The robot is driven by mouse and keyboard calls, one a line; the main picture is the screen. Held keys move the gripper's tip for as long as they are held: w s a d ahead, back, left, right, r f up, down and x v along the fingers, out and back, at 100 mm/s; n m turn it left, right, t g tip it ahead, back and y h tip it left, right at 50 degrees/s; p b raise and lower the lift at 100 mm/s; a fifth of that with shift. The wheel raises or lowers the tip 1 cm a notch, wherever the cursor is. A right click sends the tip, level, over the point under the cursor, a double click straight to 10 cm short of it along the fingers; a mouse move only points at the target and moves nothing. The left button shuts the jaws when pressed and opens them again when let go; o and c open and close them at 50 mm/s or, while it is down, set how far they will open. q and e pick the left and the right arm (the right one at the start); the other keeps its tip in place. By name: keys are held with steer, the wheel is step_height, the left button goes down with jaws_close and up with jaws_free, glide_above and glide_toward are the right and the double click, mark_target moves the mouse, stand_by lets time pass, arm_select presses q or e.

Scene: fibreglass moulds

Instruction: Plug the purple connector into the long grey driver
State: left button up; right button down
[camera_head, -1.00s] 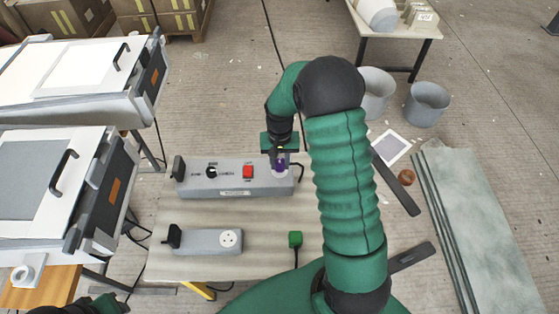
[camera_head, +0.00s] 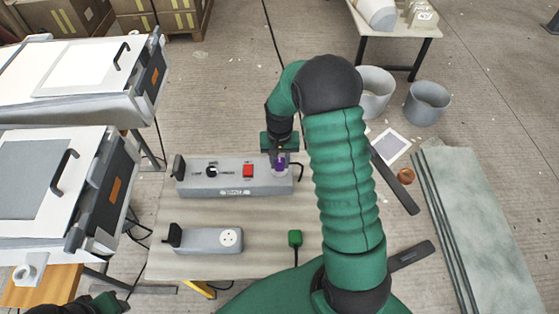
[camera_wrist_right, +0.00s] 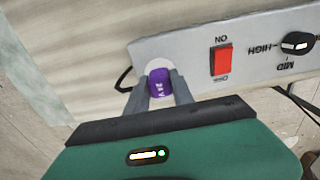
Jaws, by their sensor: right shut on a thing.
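The long grey driver (camera_head: 226,187) lies on the table, with a black knob and a red switch (camera_head: 248,171) on its top. The purple connector (camera_head: 280,163) is at the driver's right end, over the pale round socket. My right gripper (camera_head: 280,155) is shut on it from above. In the right wrist view the purple connector (camera_wrist_right: 158,84) sits between the two grey fingers, against the white round socket (camera_wrist_right: 157,65); whether it is fully seated I cannot tell. My left gripper (camera_head: 105,303) is at the bottom left edge, mostly cut off.
A shorter grey box (camera_head: 207,241) with a round white socket lies nearer on the table. A green connector (camera_head: 295,238) with a black cable stands to its right. White-topped moulds (camera_head: 60,165) stand at the left. Grey buckets (camera_head: 427,103) stand on the floor at the right.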

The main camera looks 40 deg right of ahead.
mark_target(279, 160)
steer(key=shift+p, duration=0.3)
steer(key=shift+f+b, duration=0.3)
steer(key=shift+f, duration=0.2)
stand_by(0.5)
steer(key=c, duration=1)
jaws_free()
step_height(279, 160, up, 17)
steer(key=shift+f+p, duration=0.1)
steer(key=shift+p, duration=0.65)
